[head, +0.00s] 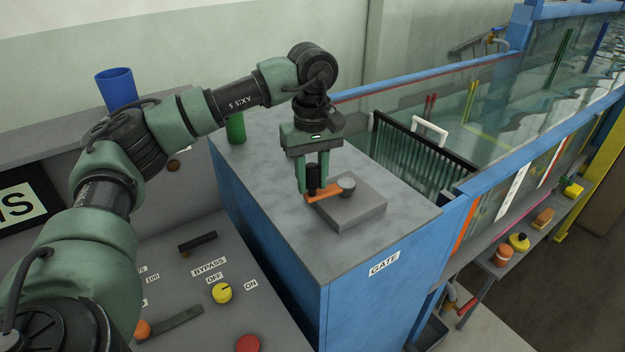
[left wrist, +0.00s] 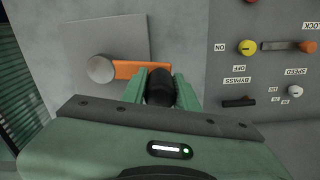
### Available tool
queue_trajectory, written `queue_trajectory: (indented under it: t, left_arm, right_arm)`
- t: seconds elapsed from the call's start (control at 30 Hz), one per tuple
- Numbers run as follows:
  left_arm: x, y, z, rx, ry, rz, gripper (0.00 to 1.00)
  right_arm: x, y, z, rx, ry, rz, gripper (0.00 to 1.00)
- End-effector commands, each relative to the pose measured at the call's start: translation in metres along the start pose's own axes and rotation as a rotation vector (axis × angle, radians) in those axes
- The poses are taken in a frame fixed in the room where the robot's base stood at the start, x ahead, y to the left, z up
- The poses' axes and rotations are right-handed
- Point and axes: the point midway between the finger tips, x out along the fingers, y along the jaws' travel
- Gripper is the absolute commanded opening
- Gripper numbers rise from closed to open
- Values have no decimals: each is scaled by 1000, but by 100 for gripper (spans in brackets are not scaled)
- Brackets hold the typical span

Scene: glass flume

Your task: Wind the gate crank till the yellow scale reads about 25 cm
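The gate crank has an orange arm (head: 325,193), a round grey hub (head: 347,185) and an upright black handle (head: 313,176). It sits on a grey block (head: 352,212) on top of the blue cabinet labelled GATE. My left gripper (head: 312,186) points down with its fingers closed around the black handle. In the left wrist view the handle (left wrist: 160,88) is between both fingers, and the orange arm (left wrist: 128,70) runs left to the hub (left wrist: 100,69). A thin yellow upright (head: 470,100) stands in the flume; no scale reading is legible. My right gripper is not in view.
A green cylinder (head: 236,128) stands on the cabinet top, behind my left forearm. A control panel with a yellow knob (head: 222,293) and red button (head: 247,344) lies in front, left of the cabinet. The flume's blue rail (head: 400,78) runs behind the crank.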

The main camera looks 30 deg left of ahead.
Motion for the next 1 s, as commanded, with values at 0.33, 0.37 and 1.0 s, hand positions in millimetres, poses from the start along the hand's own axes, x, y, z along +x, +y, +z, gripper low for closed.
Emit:
queue_trajectory:
  t: [0.33,0.37,1.0]
  left_arm:
    - [0,0,1,2,1,0,50]
    - [0,0,1,2,1,0,50]
    - [-77,0,1,2,1,2,50]
  right_arm:
    - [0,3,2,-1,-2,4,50]
    - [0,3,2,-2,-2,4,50]
    - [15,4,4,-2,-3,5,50]
